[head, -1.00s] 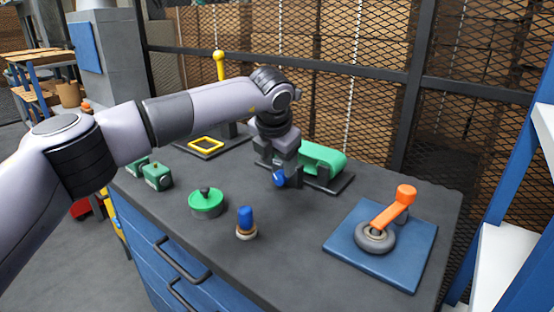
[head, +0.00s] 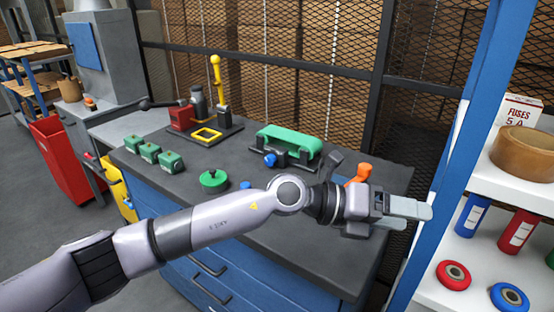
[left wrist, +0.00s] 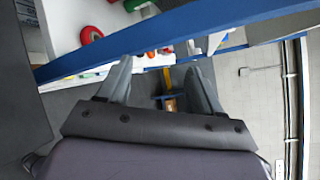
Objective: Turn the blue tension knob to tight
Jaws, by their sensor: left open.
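The blue tension knob (head: 270,160) shows in the head view on the near left side of a green belt unit (head: 290,143) on a dark base. Its turn position is too small to read. My left gripper (head: 412,217) is away from the knob, to its right, past the bench's right end and near the shelf. It is open and empty; in the left wrist view its two fingers (left wrist: 165,80) stand apart with nothing between them. My right gripper is not in view.
On the bench are green blocks (head: 148,152), a green round knob (head: 213,180) and a yellow-handled press (head: 216,85). My left arm partly hides an orange lever (head: 362,172). A blue-framed shelf (head: 490,185) with spools and a fuse box stands close right of my gripper.

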